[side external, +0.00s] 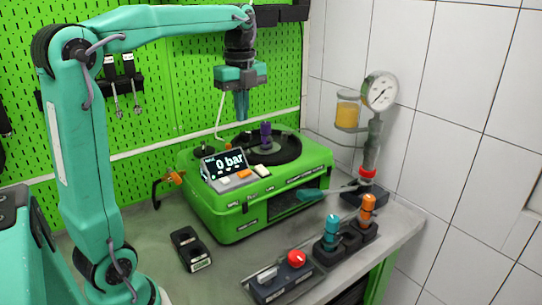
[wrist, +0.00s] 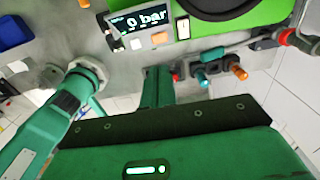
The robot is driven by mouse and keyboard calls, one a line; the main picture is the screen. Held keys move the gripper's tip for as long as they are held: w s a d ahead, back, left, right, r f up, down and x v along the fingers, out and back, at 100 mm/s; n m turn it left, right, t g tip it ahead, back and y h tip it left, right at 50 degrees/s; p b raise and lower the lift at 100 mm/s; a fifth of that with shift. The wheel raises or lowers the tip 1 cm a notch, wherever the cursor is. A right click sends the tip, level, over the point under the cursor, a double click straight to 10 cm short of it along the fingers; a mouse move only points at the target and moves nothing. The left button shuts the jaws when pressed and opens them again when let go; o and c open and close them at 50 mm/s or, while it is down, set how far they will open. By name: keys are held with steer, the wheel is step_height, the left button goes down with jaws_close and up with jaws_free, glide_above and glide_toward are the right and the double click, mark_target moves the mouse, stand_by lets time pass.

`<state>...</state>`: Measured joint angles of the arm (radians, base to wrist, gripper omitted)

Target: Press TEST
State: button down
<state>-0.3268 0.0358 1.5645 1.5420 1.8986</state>
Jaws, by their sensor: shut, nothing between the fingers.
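The green pump testbench (side external: 215,215) stands on the bench with a tilted display (side external: 224,164) that reads "0 bar". The display also shows in the wrist view (wrist: 139,22). An orange button (side external: 243,174) and a white button (side external: 262,170) sit beside the display; the wrist view shows the orange button (wrist: 159,39) and the white button (wrist: 183,28) too. I cannot read which one is TEST. My gripper (side external: 242,117) is shut and empty, pointing down above the testbench, apart from the buttons. Its closed fingers (wrist: 157,72) show in the wrist view.
A purple-topped part (side external: 266,134) stands on the black round plate. A control box with a red knob (side external: 297,258) and teal (side external: 331,229) and orange (side external: 368,204) fittings stand in front. A pressure gauge (side external: 380,91) rises at right. A black holder (side external: 190,247) lies left.

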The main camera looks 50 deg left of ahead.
mark_target(244, 172)
steer(key=shift+f, duration=0.15)
step_height(244, 172, down, 14)
steer(key=shift+r, duration=0.1)
stand_by(0.6)
steer(key=shift+s+f, duration=0.1)
steer(key=shift+f, duration=1)
steer(key=shift+r, duration=0.15)
step_height(244, 172, up, 15)
steer(key=shift+w, duration=0.2)
steer(key=shift+f, duration=0.2)
stand_by(0.7)
